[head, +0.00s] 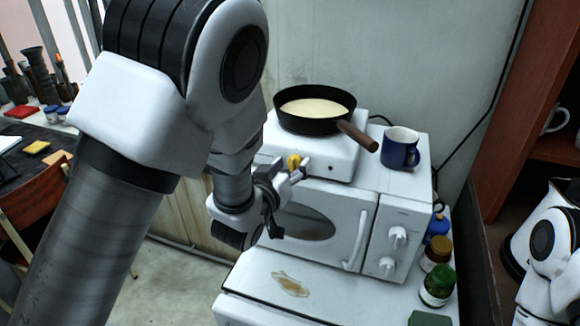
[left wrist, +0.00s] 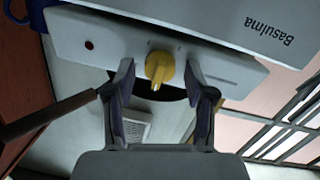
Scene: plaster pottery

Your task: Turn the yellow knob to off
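The yellow knob (head: 293,161) sits on the front face of a white hot plate (head: 341,165). In the left wrist view the knob (left wrist: 159,68) is between the two fingertips, with a gap on each side. My left gripper (head: 287,172) is open around or just in front of the knob, and its fingers partly hide it in the head view. The fingers also show in the left wrist view (left wrist: 158,75). A black pan (head: 316,120) with pale yellow contents stands on the hot plate. My right gripper is not visible; only part of my right arm shows at the right edge.
The hot plate stands on a white microwave (head: 333,210) beside a blue mug (head: 401,148). The pan's wooden handle (head: 358,136) sticks out to the front right. Jars (head: 437,286) stand right of the microwave. A brown shelf (head: 522,100) borders the right side.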

